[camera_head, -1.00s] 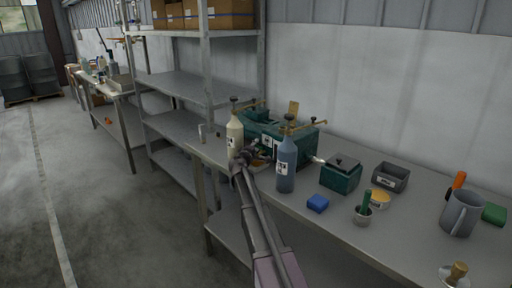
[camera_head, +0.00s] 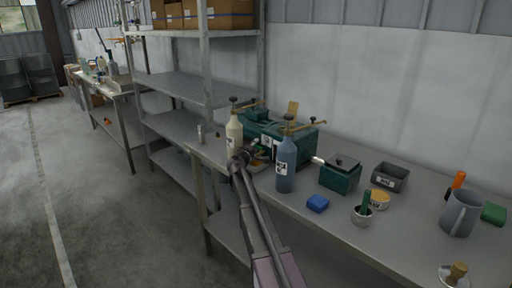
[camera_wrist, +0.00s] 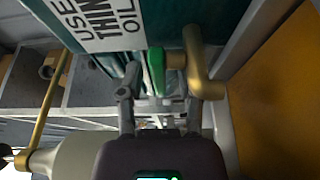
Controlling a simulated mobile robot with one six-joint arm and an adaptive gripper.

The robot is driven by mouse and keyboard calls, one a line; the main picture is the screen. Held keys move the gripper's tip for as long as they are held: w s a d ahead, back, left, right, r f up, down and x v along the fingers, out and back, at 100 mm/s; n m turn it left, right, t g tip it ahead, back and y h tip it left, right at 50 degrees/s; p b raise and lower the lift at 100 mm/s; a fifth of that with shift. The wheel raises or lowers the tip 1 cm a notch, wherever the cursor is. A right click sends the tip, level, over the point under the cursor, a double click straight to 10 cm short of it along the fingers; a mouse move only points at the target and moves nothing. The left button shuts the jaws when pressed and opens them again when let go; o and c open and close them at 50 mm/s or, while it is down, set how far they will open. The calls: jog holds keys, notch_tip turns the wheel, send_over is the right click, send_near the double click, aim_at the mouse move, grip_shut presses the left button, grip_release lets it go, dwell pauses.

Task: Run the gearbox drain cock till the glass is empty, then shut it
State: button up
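The teal gearbox (camera_head: 288,140) stands on the bench behind two bottles. In the wrist view its wall (camera_wrist: 170,22) carries a white label (camera_wrist: 95,20) reading "USE THIN OIL". A green cock lever (camera_wrist: 155,70) hangs beside a brass elbow pipe (camera_wrist: 203,70). My gripper (camera_wrist: 158,92) is open, with its fingers apart on either side of the lever's lower part; I see no clear contact. In the head view my gripper (camera_head: 241,157) is small and dark, beside the cream bottle. I cannot make out the glass or its oil level.
A cream bottle (camera_head: 234,134) and a blue-grey bottle (camera_head: 286,165) stand close to my gripper. A blue block (camera_head: 318,203), a small teal box (camera_head: 341,176), a grey bin (camera_head: 390,177) and a grey jug (camera_head: 461,213) occupy the bench to the right. A shelf rack (camera_head: 185,85) stands left.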

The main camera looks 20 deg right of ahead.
dwell(0.3)
jog(key=shift+v, duration=6)
jog(key=shift+a, duration=0.1)
jog(key=s+a+r+p, duration=0.1)
jog(key=s+r+p, duration=0.1)
jog(key=s, duration=0.3)
jog(key=shift+s+a, duration=0.35)
jog(key=shift+s, duration=0.1)
